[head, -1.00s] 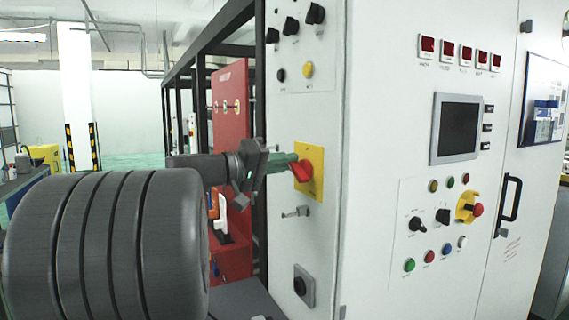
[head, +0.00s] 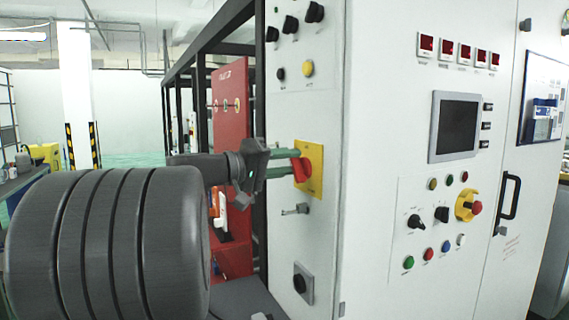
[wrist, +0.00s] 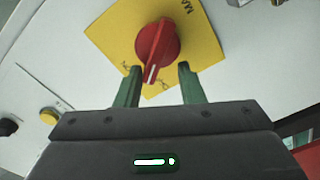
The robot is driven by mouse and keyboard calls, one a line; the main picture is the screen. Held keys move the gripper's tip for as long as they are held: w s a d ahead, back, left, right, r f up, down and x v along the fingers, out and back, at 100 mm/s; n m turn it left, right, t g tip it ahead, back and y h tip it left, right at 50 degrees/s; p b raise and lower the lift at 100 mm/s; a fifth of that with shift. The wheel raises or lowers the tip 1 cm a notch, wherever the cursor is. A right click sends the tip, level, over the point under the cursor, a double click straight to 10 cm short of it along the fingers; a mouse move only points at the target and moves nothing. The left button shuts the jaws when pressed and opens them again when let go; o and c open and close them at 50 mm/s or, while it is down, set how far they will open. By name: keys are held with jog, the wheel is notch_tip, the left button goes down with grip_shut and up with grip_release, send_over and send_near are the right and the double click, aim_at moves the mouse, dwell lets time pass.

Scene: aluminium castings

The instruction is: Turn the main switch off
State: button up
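The main switch is a red rotary knob (head: 301,170) on a yellow plate (head: 316,183) on the narrow side of the white cabinet. In the wrist view the knob (wrist: 157,42) has a raised handle with a white mark, which points down toward my gripper. The yellow plate (wrist: 205,45) sits askew in that view, its lettering partly cut off or covered. My gripper (head: 283,163) is open at the knob. In the wrist view its two green fingertips (wrist: 158,75) stand apart, one on either side of the handle's marked end, with gaps visible.
A metal latch (head: 296,209) sits just below the switch plate, and a black lock-like knob (head: 302,283) lower down. Black selector knobs and a yellow button (head: 307,68) are above. A red panel (head: 230,120) stands behind my gripper.

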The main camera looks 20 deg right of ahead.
jog(key=shift+a, duration=0.1)
jog(key=s+a+b, duration=0.1)
jog(key=a, duration=1.2)
jog(key=shift+a+b, duration=0.3)
jog(key=shift+b, duration=0.1)
jog(key=d+m, duration=0.1)
jog(key=d, duration=0.3)
jog(key=d+m, duration=0.1)
jog(key=d, duration=0.3)
jog(key=s+d+f+m, duration=0.1)
jog(key=d, duration=0.4)
jog(key=shift+d, duration=0.1)
